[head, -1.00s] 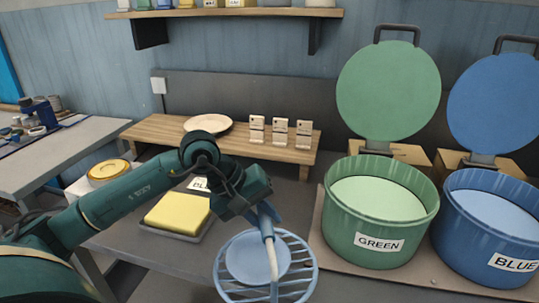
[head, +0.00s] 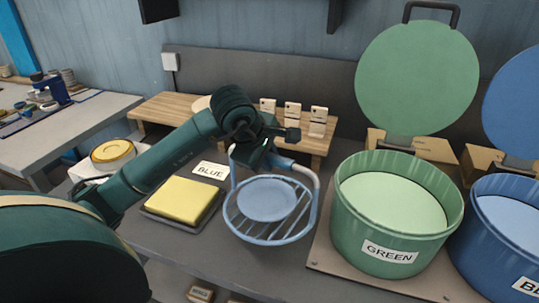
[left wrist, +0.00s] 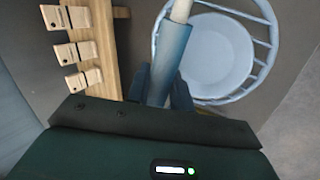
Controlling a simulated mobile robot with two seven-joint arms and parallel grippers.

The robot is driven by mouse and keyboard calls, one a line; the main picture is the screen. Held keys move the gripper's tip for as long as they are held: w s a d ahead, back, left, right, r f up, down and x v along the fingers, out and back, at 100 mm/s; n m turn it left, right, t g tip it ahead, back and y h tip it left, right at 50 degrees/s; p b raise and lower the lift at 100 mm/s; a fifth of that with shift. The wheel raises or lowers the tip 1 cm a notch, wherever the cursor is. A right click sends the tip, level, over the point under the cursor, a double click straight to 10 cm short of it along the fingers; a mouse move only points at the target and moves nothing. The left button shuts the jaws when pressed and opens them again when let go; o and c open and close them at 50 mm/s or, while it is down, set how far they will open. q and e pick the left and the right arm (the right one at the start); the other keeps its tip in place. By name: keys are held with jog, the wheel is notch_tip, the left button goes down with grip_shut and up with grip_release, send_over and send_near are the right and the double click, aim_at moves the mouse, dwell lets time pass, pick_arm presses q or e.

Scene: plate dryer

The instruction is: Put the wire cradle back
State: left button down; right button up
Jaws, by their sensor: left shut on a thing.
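The wire cradle (head: 236,222) is a light-blue round wire basket with an arched handle, at the middle of the head view. A pale blue plate (head: 267,198) lies inside it. My left gripper (head: 268,158) is shut on the cradle's handle, above the basket. In the left wrist view the thicker blue grip of the handle (left wrist: 172,55) runs up from between the fingers (left wrist: 165,90). The cradle's rim (left wrist: 272,45) and plate show beyond. I cannot tell whether the basket touches the table. My right gripper is not in view.
The open green drum (head: 398,218) stands close right of the cradle, with the blue drum (head: 510,235) beyond. A yellow pad on a tray (head: 183,203) and a BLUE card (head: 210,170) lie left.

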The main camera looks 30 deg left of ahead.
pick_arm(q)
jog(key=shift+f+b, duration=0.35)
jog(key=shift+f, duration=0.6)
jog(key=shift+f+b, duration=0.55)
jog(key=shift+f, duration=0.05)
jog(key=shift+f+b, duration=0.6)
jog(key=shift+f, duration=0.1)
jog(key=shift+f+b, duration=0.5)
jog(key=shift+f, duration=0.2)
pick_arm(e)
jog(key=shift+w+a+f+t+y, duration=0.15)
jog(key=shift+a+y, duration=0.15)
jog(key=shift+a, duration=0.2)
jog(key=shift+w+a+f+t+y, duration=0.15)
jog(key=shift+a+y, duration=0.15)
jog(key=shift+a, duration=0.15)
pick_arm(q)
jog(key=shift+f+b, duration=0.2)
jog(key=shift+b, duration=0.35)
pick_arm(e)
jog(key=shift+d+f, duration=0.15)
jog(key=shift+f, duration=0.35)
